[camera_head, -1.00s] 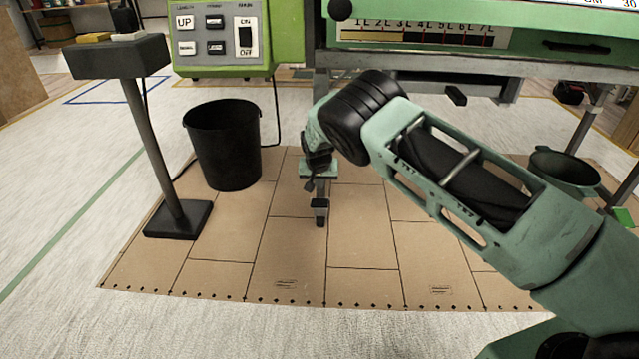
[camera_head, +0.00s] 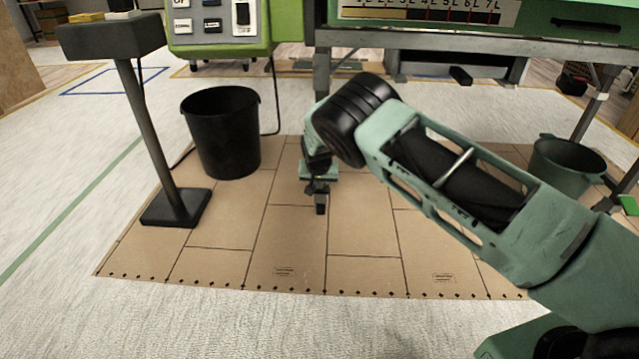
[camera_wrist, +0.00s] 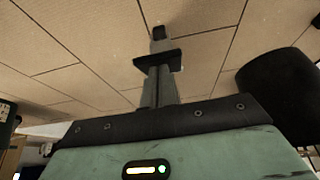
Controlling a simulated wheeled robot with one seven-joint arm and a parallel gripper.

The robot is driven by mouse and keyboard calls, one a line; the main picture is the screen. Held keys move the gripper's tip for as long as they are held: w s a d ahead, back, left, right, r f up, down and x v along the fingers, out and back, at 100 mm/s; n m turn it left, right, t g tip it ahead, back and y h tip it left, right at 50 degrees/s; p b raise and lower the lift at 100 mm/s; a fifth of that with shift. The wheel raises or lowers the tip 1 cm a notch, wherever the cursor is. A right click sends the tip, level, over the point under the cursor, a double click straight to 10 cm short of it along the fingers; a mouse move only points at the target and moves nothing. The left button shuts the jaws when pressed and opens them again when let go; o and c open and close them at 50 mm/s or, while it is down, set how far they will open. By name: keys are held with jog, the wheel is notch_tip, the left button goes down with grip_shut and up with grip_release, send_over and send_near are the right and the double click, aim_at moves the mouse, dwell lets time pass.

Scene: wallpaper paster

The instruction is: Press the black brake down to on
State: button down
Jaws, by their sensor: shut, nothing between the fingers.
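My gripper (camera_head: 320,207) points down over the brown floor mat, below and in front of the green machine, with its fingers together and nothing between them. It also shows in the wrist view (camera_wrist: 158,34), its narrow fingers over the mat. A small black block (camera_head: 460,75) sticks out under the machine's front, to the right of and beyond my gripper; I cannot tell whether it is the brake. My gripper is apart from it. No part is clearly marked as a brake, and the wrist view shows no such block.
A black bucket (camera_head: 222,135) stands left of my gripper, also in the wrist view (camera_wrist: 278,92). A black stand (camera_head: 152,135) is further left. The green machine (camera_head: 540,42) with its control panel (camera_head: 215,28) spans the back. A green bucket (camera_head: 566,165) is at right. The mat (camera_head: 290,240) is clear in front.

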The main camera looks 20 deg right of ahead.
jog(key=shift+s+f+t, duration=0.15)
jog(key=shift+s+t, duration=0.05)
jog(key=shift+t, duration=0.1)
jog(key=shift+f, duration=0.1)
jog(key=shift+s+a+f+t+h, duration=0.25)
jog(key=shift+s+f+t+h, duration=0.25)
jog(key=shift+f+t, duration=0.35)
jog(key=shift+s+a+f+t+h+b, duration=0.1)
jog(key=shift+s+f+t+h+b, duration=0.1)
jog(key=shift+f+t+b, duration=0.45)
jog(key=shift+s+d+f+t+h+b, duration=0.15)
jog(key=shift+f+t+b, duration=0.3)
jog(key=shift+f+b, duration=0.3)
jog(key=shift+s+a+f+t+h+b, duration=0.15)
jog(key=shift+s+f+t+b, duration=0.05)
jog(key=shift+f+t+b, duration=0.45)
jog(key=shift+f, duration=0.2)
jog(key=shift+r, duration=0.15)
